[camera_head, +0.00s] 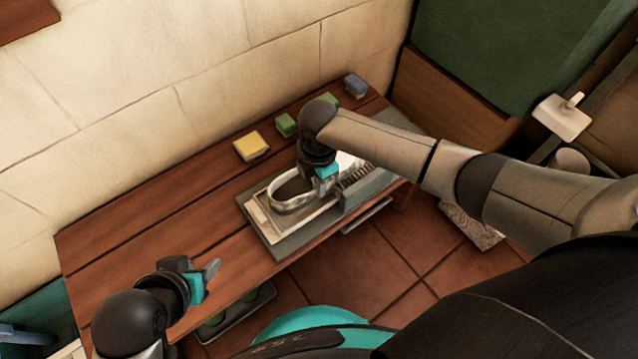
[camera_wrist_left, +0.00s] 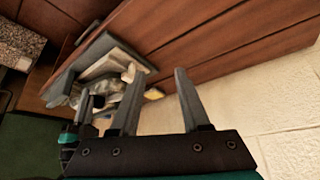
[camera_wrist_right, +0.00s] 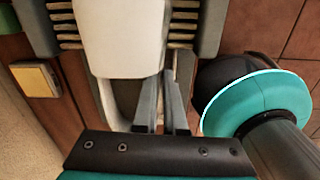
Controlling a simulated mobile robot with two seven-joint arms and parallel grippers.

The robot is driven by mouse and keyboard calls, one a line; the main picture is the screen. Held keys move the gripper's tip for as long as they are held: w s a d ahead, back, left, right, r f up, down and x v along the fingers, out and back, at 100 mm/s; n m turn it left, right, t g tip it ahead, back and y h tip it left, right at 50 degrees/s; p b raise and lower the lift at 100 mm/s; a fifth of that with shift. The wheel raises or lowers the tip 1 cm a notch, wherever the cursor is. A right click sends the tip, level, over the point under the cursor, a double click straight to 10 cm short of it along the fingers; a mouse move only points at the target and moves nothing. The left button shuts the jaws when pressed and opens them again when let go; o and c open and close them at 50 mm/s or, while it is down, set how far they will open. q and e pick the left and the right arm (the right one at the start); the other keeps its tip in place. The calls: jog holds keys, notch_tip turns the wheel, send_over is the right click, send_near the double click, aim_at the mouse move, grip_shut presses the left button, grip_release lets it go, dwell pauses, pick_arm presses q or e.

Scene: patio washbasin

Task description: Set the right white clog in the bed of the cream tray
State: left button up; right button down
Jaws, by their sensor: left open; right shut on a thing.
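The white clog (camera_head: 291,203) is at the cream tray (camera_head: 262,220) on the wooden table, its dark opening facing up and its white toe towards the grey slatted part. My right gripper (camera_head: 326,178) is shut on the clog's side rim. The right wrist view shows the clog (camera_wrist_right: 120,35) beside the closed fingers (camera_wrist_right: 162,105). I cannot tell whether its sole touches the tray bed. My left gripper (camera_head: 208,275) is open and empty over the table's front left; its fingers (camera_wrist_left: 158,95) show apart in the left wrist view.
A grey slatted rack (camera_head: 368,188) adjoins the cream tray. The table's left part is clear. A stone wall (camera_head: 180,100) rises behind.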

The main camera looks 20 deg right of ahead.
jog(key=shift+f+b, duration=0.5)
pick_arm(q)
jog(key=shift+w+d+r+t+h+b, duration=0.2)
jog(key=shift+w+d+t+h, duration=0.1)
jog(key=shift+w+d+t, duration=0.35)
jog(key=shift+w+d+r+t+h+b, duration=0.1)
jog(key=shift+w+d+r+t+h, duration=0.15)
jog(key=shift+w+d+t, duration=0.4)
pick_arm(e)
jog(key=shift+f, duration=0.25)
pick_arm(q)
jog(key=shift+s+d, duration=0.1)
jog(key=shift+s, duration=0.05)
pick_arm(e)
jog(key=c, duration=0.9)
grip_release()
